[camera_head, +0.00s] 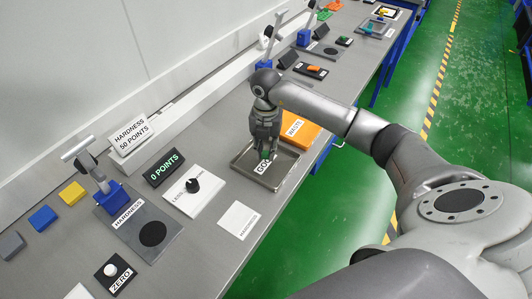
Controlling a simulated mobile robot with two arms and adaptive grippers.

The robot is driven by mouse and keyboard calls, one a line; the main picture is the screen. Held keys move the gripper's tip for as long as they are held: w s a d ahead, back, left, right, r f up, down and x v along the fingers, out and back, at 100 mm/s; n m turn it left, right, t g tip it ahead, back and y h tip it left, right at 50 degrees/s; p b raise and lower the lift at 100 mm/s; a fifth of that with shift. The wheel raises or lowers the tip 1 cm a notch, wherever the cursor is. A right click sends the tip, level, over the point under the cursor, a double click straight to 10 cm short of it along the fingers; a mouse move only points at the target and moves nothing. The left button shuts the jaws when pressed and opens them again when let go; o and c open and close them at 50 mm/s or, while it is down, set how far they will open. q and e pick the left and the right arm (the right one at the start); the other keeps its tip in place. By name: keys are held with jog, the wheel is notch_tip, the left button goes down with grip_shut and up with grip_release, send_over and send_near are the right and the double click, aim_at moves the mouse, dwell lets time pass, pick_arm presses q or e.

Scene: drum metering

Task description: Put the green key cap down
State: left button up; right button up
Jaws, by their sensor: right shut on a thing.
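My right gripper (265,148) points down over a shallow metal tray (281,181) with a white label that reads "GO..." in part. The gripper is shut on the green key cap (265,155), of which only a small green patch shows between and below the fingers. The key cap is at or just above the tray; I cannot tell whether it touches the tray floor. The fingers hide the rest of it. My left gripper is not in view.
An orange tray (309,134) labelled "WASTE" lies just behind the metal tray. A hardness tester (108,188), yellow (72,193), blue (42,217) and grey (11,245) blocks, a points display (163,168) and a black knob (192,185) stand to the left. A white card (239,220) lies in front.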

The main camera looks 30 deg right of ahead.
aim_at(266, 152)
notch_tip(266, 152, down, 2)
jog(key=shift+f+p, duration=0.15)
jog(key=shift+p, duration=0.55)
jog(key=shift+f, duration=0.35)
jog(key=shift+f, duration=0.25)
jog(key=o, duration=0.7)
jog(key=shift+r, duration=0.1)
